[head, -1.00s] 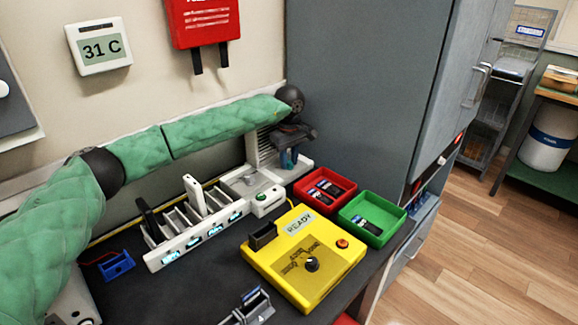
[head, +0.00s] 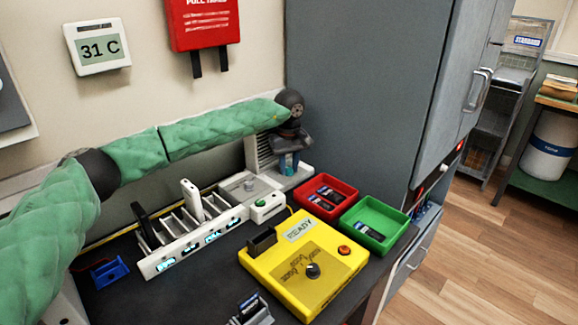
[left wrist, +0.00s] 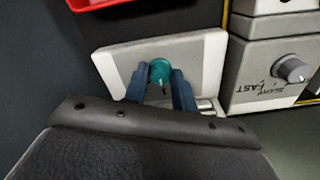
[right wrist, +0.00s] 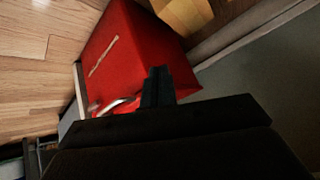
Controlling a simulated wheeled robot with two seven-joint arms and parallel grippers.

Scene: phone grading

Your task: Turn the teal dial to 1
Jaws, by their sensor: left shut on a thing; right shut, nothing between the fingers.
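The teal dial (left wrist: 159,71) sits on a pale plate (left wrist: 211,55) in the left wrist view. My left gripper (left wrist: 161,76) is shut on it, one blue finger on each side. In the head view my left gripper (head: 288,163) reaches down over the far end of the bench, beside the grey cabinet, and hides the dial there. My right gripper (right wrist: 157,84) is shut and empty in the right wrist view, in front of a red box-like thing. It does not show in the head view.
A red tray (head: 312,208) and a green tray (head: 354,233) hold phones near the dial. A yellow box (head: 318,297) with a black knob and a "READY" display stands in front. A white rack (head: 200,253) holds upright phones. A grey unit (left wrist: 245,81) with a grey knob adjoins the plate.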

